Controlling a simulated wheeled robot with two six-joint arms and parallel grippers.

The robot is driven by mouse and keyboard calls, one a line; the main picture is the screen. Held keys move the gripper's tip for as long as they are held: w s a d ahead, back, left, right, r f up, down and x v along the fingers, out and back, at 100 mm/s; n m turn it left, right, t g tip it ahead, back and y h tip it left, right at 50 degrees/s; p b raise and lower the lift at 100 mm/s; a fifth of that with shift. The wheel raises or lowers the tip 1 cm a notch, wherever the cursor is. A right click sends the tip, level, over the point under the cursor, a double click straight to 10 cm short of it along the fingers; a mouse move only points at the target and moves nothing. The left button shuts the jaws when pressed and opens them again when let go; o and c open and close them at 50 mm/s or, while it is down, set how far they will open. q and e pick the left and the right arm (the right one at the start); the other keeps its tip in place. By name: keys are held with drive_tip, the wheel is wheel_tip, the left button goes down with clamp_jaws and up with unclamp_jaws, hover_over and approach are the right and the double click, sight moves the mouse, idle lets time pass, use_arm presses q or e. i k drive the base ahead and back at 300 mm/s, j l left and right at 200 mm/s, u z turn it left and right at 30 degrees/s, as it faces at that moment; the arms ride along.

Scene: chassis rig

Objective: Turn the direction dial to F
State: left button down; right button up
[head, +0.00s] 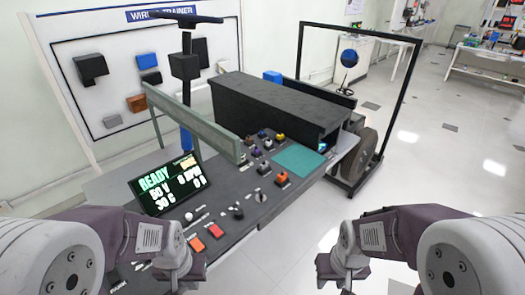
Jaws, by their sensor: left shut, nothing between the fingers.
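The dark control panel (205,222) slopes in front of me with several small controls. A round grey dial (262,196) sits near its middle; its lettering is too small to read, so I cannot tell whether it is the direction dial or where it points. My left gripper (180,280) is low over the panel's near left part, shut and empty, apart from that dial. My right gripper (328,268) hangs over the floor right of the panel; its fingers are too unclear to judge.
A tilted display (166,185) reading READY stands at the panel's left. Red-orange buttons (215,231), small levers (238,212) and a teal pad (299,159) are on the panel. A long black box (262,100) stands behind.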

sight(238, 212)
drive_tip(key=i+u, duration=0.1)
drive_tip(key=u, duration=0.35)
drive_tip(key=i+u, duration=0.15)
drive_tip(key=u, duration=0.3)
drive_tip(key=i+l+u, duration=0.1)
drive_tip(key=u, duration=0.35)
